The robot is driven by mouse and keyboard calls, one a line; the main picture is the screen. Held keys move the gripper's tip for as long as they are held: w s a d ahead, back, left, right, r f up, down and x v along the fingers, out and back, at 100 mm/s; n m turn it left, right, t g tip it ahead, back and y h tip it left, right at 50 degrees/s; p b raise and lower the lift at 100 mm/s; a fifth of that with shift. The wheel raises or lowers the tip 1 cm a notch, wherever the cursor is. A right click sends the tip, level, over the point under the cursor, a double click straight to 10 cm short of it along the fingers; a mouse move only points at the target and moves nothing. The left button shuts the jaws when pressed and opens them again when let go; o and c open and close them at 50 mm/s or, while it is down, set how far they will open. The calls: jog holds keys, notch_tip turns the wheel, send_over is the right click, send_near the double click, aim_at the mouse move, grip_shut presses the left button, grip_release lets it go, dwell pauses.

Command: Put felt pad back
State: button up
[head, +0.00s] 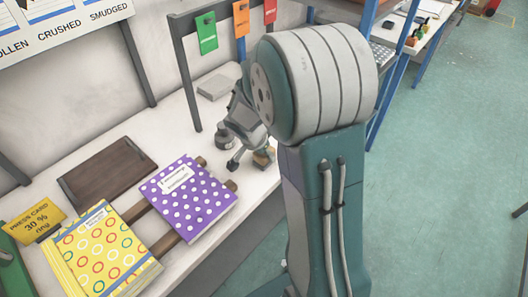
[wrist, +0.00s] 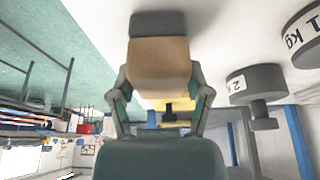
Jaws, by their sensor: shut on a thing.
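My gripper (head: 250,161) is low over the white bench, right of the purple dotted book. In the wrist view its two fingers (wrist: 161,97) are shut on a tan block with a dark grey end, which I take to be the felt pad (wrist: 158,62). In the head view only a small tan part of the pad (head: 264,158) shows beside the fingers, near the bench's front edge. I cannot tell whether it touches the bench. My arm hides the bench beyond it.
A dark weight (head: 224,137) stands just behind my gripper; weights marked 2 (wrist: 255,88) and 1 kg (wrist: 303,38) show in the wrist view. The purple book (head: 188,199) and yellow book (head: 103,252) lie over wooden bars. A brown tray (head: 108,172) lies behind them.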

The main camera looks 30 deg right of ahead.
jog(key=o, duration=1.1)
jog(key=v, duration=1.1)
jog(key=shift+s+a+r+n+t+y, duration=0.7)
jog(key=shift+s+a+r+n, duration=0.8)
jog(key=shift+s+n, duration=1.15)
jog(key=shift+s+a+r+n+t+y, duration=0.7)
jog(key=shift+s+a+r+n, duration=0.9)
jog(key=shift+s, duration=1.6)
jog(key=shift+s+a+r+n+t+y, duration=0.7)
jog(key=shift+s+a+r+n, duration=0.75)
jog(key=shift+s+n, duration=1.4)
jog(key=shift+d+r, duration=0.25)
jog(key=shift+d, duration=0.05)
